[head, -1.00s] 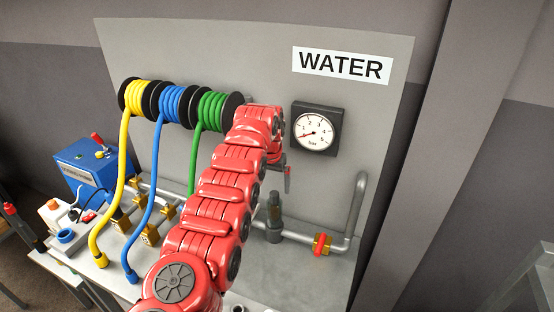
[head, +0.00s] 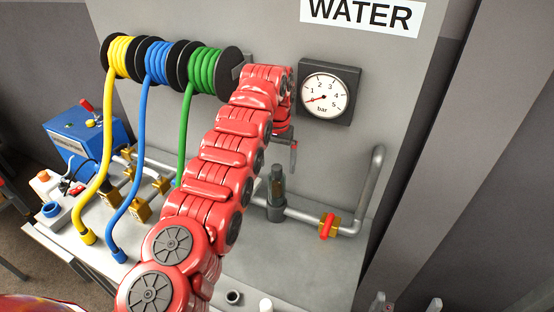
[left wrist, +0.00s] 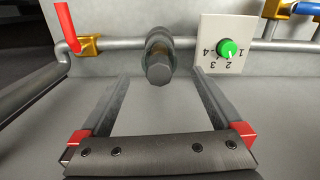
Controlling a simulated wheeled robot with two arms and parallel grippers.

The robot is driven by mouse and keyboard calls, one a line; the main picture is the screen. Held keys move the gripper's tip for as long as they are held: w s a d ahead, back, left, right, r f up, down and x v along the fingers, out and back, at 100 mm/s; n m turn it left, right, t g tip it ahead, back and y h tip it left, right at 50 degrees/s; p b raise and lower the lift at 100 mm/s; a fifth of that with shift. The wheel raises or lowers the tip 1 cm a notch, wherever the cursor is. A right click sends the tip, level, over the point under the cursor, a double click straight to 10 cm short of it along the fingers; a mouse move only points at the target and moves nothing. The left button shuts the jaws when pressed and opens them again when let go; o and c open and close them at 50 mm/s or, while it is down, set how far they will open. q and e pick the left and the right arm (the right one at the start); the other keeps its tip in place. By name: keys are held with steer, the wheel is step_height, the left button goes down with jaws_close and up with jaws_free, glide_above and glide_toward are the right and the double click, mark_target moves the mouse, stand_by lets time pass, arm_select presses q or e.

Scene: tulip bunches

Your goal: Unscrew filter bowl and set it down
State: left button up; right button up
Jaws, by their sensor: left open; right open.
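The filter (head: 277,210) sits on the grey pipe, with its dark, see-through bowl (head: 277,182) standing upright above the pipe. My left gripper (head: 293,150) is at the end of the red arm, above and slightly right of the bowl and partly hidden by the arm. In the left wrist view its two fingers are wide apart and empty. The bowl (left wrist: 158,70) shows near the gap between the fingertips, touching neither. Two grey tips of my right gripper (head: 407,303) show apart at the bottom right edge.
A pressure gauge (head: 325,93) is on the panel close to the left gripper. A red-handled valve (head: 328,226) is right of the filter. Hose reels (head: 208,70) and hanging hoses are left. A small round holder (head: 233,297) and a white cap (head: 266,305) stand on the bench front.

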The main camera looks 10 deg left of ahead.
mark_target(277, 184)
arm_select(q)
steer(key=shift+s+f+p, duration=0.15)
steer(key=shift+f+p, duration=0.45)
steer(key=shift+f, duration=0.1)
step_height(277, 184, down, 7)
steer(key=shift+p, duration=1.25)
steer(key=shift+f, duration=0.4)
steer(key=c, duration=1.5)
steer(key=shift+o, duration=0.2)
steer(key=shift+d+n, duration=0.1)
steer(key=shift+n, duration=1.8)
steer(key=shift+r+n+b, duration=0.1)
steer(key=shift+n+b, duration=0.2)
steer(key=shift+n, duration=0.4)
